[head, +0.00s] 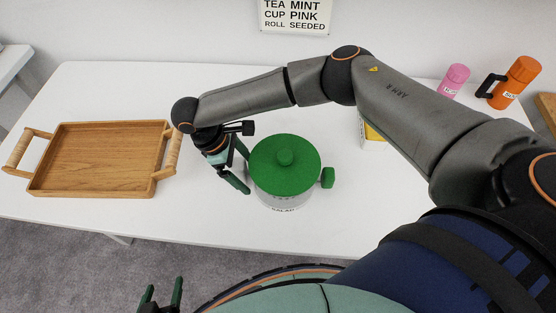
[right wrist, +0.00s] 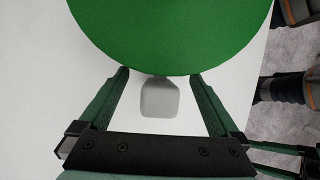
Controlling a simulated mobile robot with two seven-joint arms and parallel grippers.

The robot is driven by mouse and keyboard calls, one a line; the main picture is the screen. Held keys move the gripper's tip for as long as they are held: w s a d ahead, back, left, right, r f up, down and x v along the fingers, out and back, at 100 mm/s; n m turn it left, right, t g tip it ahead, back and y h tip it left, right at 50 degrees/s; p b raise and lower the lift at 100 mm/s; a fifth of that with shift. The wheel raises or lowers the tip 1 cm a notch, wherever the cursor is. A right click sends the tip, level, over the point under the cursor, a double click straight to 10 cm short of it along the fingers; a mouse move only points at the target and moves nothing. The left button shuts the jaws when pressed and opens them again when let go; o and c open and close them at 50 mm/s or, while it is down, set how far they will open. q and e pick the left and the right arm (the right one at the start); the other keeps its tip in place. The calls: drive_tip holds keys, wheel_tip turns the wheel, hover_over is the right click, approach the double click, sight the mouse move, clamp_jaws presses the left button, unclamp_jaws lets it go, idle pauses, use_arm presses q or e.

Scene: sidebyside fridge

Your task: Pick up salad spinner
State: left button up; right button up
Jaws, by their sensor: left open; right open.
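The salad spinner (head: 285,165) stands upright on the white table, with a green lid, a knob on top and a pale body. A green handle (head: 328,177) sticks out on its right side. My right gripper (head: 244,171) is at the spinner's left side, open, with one finger on the far side and one on the near side. In the right wrist view the green lid (right wrist: 172,35) fills the top, and a pale grey block (right wrist: 160,99) lies between the open fingers, apart from both. My left gripper (head: 163,291) is open and empty at the bottom left, below the table.
A wooden tray (head: 100,126) with two handles lies left of my right gripper. A pink bottle (head: 455,78), an orange mug (head: 515,84) and a yellow item (head: 373,132) partly hidden by my arm are to the right. The table front (head: 330,235) is clear.

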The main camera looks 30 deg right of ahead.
drive_tip(key=shift+f, duration=0.15)
clamp_jaws()
idle(0.7)
